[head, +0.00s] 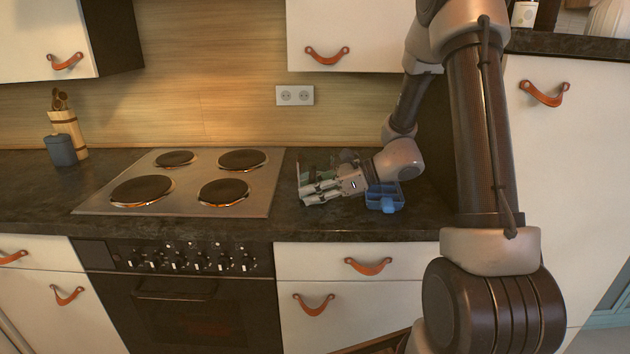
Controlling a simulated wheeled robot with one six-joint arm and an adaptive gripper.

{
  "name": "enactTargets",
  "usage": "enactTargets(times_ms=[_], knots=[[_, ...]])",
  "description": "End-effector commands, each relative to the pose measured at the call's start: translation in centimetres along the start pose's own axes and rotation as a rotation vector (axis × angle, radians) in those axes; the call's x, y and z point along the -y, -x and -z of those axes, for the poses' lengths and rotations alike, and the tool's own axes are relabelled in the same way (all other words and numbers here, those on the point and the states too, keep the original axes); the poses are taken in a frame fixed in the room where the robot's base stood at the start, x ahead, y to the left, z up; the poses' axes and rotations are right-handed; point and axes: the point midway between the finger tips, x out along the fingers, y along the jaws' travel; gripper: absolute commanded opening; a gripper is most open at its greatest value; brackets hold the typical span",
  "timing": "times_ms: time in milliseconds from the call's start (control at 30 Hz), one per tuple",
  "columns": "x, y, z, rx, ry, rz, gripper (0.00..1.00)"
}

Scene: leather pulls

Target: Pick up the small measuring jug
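I cannot clearly make out a small measuring jug. A greenish, partly see-through shape (316,160) stands on the counter just behind my gripper, and my gripper and wrist hide part of it, so I cannot tell what it is. My gripper (308,193) is low over the counter right of the hob, with its fingers pointing left. The fingers lie close together in this view. I cannot tell whether they are open or shut, and I see nothing held between them.
A blue compartment box (385,200) sits just right of my gripper, under my wrist. The hob (185,203) with its plates is to the left. A grey-blue container (60,151) and a utensil holder (70,127) stand at the far left. The front counter strip is clear.

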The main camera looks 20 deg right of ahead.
Motion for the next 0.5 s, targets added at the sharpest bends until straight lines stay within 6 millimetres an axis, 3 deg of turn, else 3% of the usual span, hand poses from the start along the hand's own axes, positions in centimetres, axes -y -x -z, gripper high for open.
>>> enactTargets(times_ms=[100, 267, 500], knots=[[0.01, 0.03, 0.0, 0.0, 0.0, 0.0, 0.27], [0.0, 0.04, 0.0, 0.0, 0.0, 0.0, 0.0], [0.03, 0.06, -0.06, 0.001, 0.002, 0.0, 0.0]])
